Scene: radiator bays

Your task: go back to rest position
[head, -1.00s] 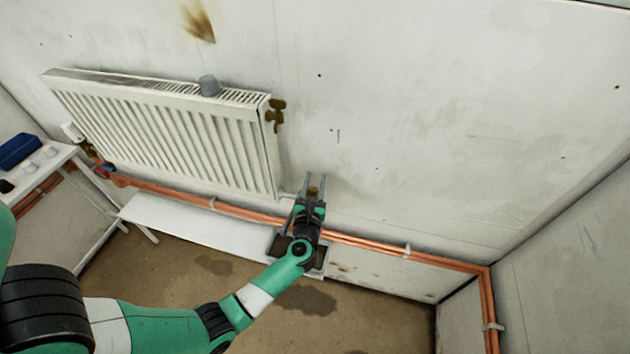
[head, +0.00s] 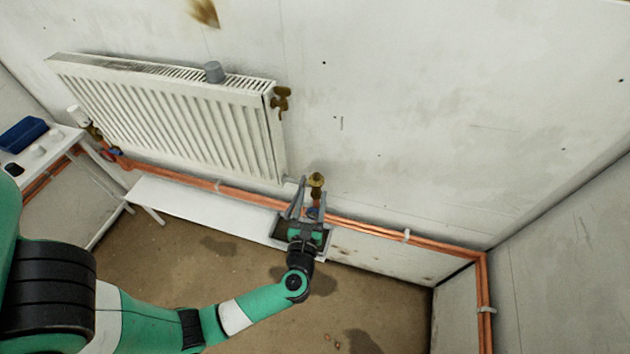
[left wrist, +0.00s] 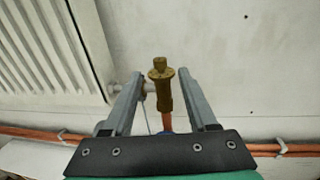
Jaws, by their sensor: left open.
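My left gripper (head: 308,202) is open, below the right end of the white radiator (head: 165,118). A brass valve (head: 316,182) stands upright on a copper pipe just beyond the fingertips. In the left wrist view the brass valve (left wrist: 161,88) shows between the two spread fingers of the gripper (left wrist: 168,92), with gaps on both sides. Nothing is held. The valve's lower part is partly hidden behind the gripper in the head view. My right gripper is not in view.
A low white bench (head: 200,212) with a dark tray (head: 284,230) runs under the radiator. Copper pipes (head: 375,232) follow the wall. A grey cup-like object (head: 214,72) sits on the radiator. A table with a blue box (head: 22,134) is at the left. The floor in front is open.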

